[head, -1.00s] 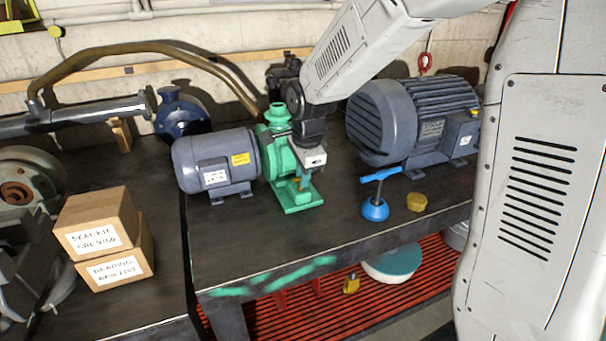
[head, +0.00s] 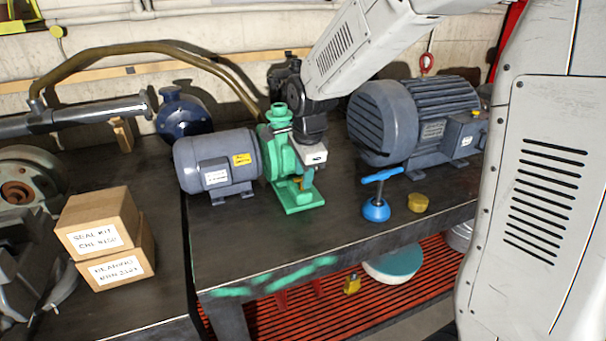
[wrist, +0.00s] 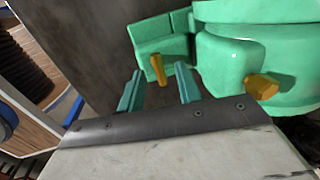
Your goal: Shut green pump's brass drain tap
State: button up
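The green pump (head: 277,150) stands on the dark bench, coupled to a grey-blue motor; its body also shows at the upper right of the wrist view (wrist: 240,62). A small brass lever (wrist: 157,69), which looks like the drain tap, sits low by the green foot. A second brass piece (wrist: 262,87) sticks out of the pump body further right. My gripper (wrist: 158,72) is open, its two teal fingers apart, with the lever between or just beyond their tips. Contact cannot be told. In the head view my gripper (head: 308,178) partly covers the tap area.
The grey-blue motor (head: 215,162) is left of the pump and a larger dark motor (head: 415,122) is at right. A blue T-handled valve part (head: 376,208) and a brass cap (head: 418,203) stand near the bench front. Two cartons (head: 105,240) are at left.

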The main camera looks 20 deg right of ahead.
aim_at(306, 193)
notch_tip(306, 193, up, 7)
jog(key=s, duration=0.1)
jog(key=shift+s, duration=0.2)
jog(key=shift+f, duration=0.1)
